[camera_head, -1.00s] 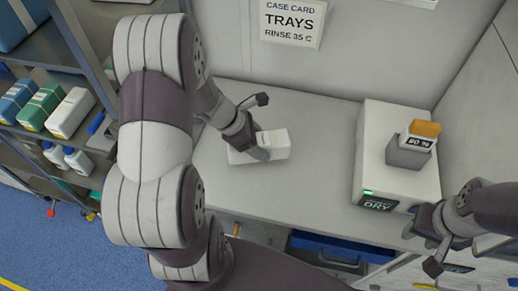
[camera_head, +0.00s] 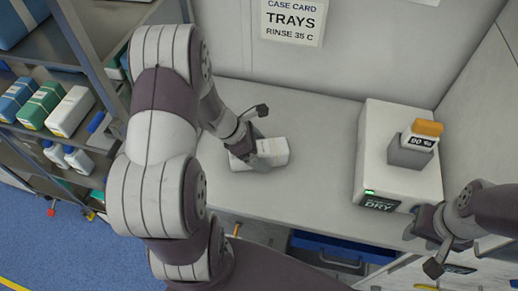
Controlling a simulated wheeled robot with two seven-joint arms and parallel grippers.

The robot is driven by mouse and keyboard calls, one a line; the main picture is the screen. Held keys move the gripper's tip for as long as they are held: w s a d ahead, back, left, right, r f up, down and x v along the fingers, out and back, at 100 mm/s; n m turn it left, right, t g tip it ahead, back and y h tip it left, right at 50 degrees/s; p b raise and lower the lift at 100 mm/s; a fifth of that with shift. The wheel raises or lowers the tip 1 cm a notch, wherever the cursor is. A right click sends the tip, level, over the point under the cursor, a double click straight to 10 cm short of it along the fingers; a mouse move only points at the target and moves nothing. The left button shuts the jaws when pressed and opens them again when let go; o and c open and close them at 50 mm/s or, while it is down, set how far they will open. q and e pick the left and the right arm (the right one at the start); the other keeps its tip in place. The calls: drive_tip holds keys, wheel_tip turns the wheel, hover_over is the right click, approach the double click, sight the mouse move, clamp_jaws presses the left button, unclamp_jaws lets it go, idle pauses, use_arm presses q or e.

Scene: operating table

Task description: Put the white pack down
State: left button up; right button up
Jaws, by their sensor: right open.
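The white pack (camera_head: 272,151) is on or just above the light grey counter (camera_head: 310,195), left of the white box-shaped machine. I cannot tell for sure whether its underside touches the counter. My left gripper (camera_head: 248,152) reaches down over the pack's left part with its fingers around it and looks shut on it. The fingers hide part of the pack. My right gripper (camera_head: 434,246) is open and empty, in front of the counter at the lower right.
Shelves with boxes (camera_head: 70,112) and bottles stand at the left. A blue tray (camera_head: 335,248) sits below the counter. The counter between pack and machine is clear.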

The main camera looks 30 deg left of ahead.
use_arm(q)
drive_tip(key=shift+a+r, duration=0.1)
drive_tip(key=shift+r, duration=0.25)
drive_tip(key=p+v, duration=0.1)
drive_tip(key=v, duration=1)
drive_tip(key=shift+s+p, duration=0.15)
drive_tip(key=shift+p, duration=0.15)
drive_tip(key=shift+s+d+r+m, duration=0.15)
drive_tip(key=shift+d+r+m, duration=0.05)
drive_tip(key=shift+m, duration=0.1)
drive_tip(key=s+d+m+g+y, duration=0.1)
drive_tip(key=d+m, duration=0.4)
drive_tip(key=m, duration=0.7)
drive_tip(key=s+d+m+g+y, duration=0.1)
drive_tip(key=s+d+m+y, duration=0.3)
drive_tip(key=m, duration=0.9)
drive_tip(key=shift+d+r, duration=0.35)
